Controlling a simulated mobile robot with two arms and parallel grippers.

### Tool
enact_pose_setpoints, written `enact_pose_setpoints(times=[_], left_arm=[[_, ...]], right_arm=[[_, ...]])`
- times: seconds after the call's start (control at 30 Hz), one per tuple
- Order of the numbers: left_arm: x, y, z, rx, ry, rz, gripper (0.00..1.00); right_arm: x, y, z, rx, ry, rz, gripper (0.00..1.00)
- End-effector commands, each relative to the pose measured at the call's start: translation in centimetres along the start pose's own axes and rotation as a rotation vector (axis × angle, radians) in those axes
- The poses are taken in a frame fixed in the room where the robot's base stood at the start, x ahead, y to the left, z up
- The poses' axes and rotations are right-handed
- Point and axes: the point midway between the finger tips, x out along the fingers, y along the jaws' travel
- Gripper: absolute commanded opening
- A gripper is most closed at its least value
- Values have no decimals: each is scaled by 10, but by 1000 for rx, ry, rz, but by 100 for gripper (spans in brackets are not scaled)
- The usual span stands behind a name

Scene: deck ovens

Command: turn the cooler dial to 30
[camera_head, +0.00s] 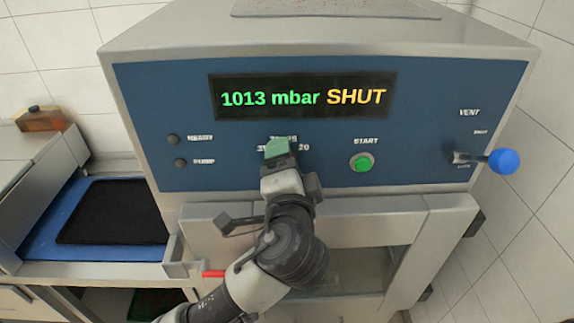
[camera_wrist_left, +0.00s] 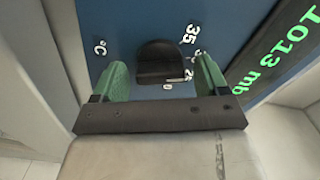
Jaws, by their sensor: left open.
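The cooler dial (camera_wrist_left: 160,60) is a black knob on the blue front panel. In the left wrist view a pale mark shows near its lower right edge; I cannot tell which number it points to. The numeral 35 is readable beside it, and other numerals are partly covered. My left gripper (camera_wrist_left: 160,72) is open, with one green finger on each side of the dial and a visible gap to both. I cannot tell how far the fingertips reach along it. In the head view my left gripper (camera_head: 278,149) hides the dial and parts of its scale. My right gripper is not in view.
The display (camera_head: 303,97) reads 1013 mbar SHUT. A green START button (camera_head: 362,162) is right of the dial, and a blue-knobbed VENT lever (camera_head: 503,161) is farther right. A blue tray with a black mat (camera_head: 112,212) lies at left.

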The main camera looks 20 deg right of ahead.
Motion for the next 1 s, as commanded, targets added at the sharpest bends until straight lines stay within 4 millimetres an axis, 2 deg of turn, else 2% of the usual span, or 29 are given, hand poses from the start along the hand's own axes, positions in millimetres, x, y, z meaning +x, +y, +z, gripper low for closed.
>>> enact_pose_setpoints(times=[0.17, 0.4, 0.6, 0.8, 1.0], left_arm=[[-11, 2, 0, -4, 4, -1, 74], [-57, 5, 1, -6, 4, 2, 74], [-92, 3, 0, -4, 3, 0, 74], [-107, 1, 0, -1, 0, 1, 74], [-108, 0, 0, 1, 0, 0, 74]], right_arm=[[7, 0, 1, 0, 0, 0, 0], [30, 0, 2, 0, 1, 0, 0], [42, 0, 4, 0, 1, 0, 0], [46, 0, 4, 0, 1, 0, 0], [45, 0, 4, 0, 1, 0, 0]])
